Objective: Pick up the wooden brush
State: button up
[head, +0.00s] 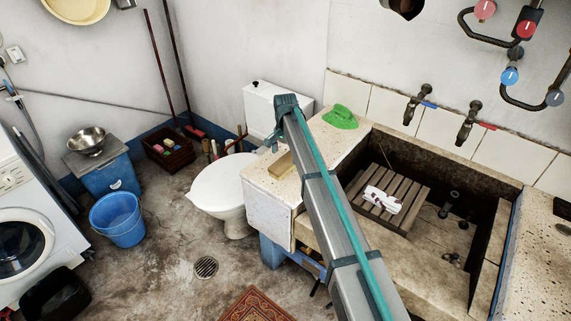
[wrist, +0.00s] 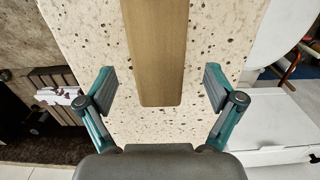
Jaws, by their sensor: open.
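The wooden brush (wrist: 157,50) lies on the speckled stone ledge, its plain wooden back up; its far end runs out of the wrist view. In the head view the brush (head: 283,165) is near the ledge's left edge, beside my arm. No bristles show. My gripper (wrist: 135,84) is open and empty, with one finger on each side of the brush's near end and a gap on both sides. In the head view my gripper (head: 272,140) is small and partly hidden by my arm. Its height above the ledge is hard to tell.
The stone basin (head: 375,135) to the right holds a wooden slatted rack (head: 413,196) with a white cloth (head: 382,198). A toilet (head: 215,187) stands left of the ledge; taps (head: 417,104) are on the tiled wall.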

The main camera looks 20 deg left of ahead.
aim_at(285, 161)
jog(key=shift+s+d+f+p, duration=0.15)
jog(key=shift+f+p, duration=0.45)
jog(key=shift+f, duration=1.35)
jog(key=c, duration=1.3)
jog(key=shift+o, duration=0.2)
jog(key=shift+r, duration=0.1)
